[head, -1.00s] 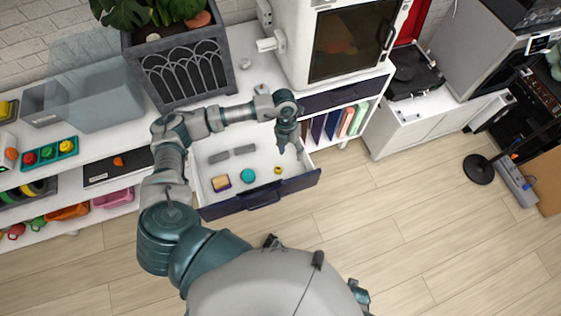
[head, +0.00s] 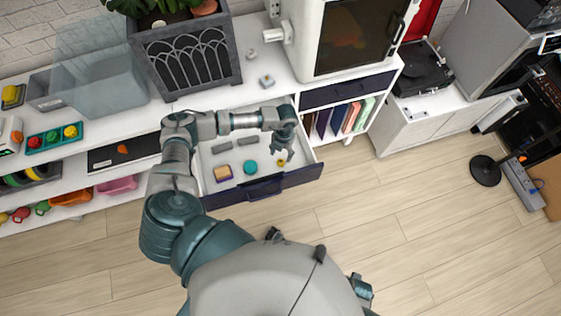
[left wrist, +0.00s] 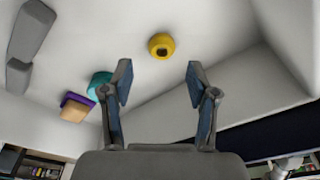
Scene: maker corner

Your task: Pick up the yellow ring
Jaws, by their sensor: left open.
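The yellow ring (head: 281,162) lies on the white floor of the open drawer (head: 242,188), near its right front corner. In the left wrist view the yellow ring (left wrist: 161,46) shows its dark hole and sits beyond the fingertips, between their lines. My left gripper (head: 284,153) is open and empty, pointing down over the drawer close to the ring; it also shows in the left wrist view (left wrist: 158,85). The gripper and the ring are apart. My right gripper does not show.
In the drawer, left of the ring, lie a teal round piece (head: 250,167), a purple and tan block (head: 223,173) and two grey bars (head: 220,147). The drawer walls stand close around the gripper. A white cabinet machine (head: 350,40) and a planter (head: 190,55) stand on the top behind.

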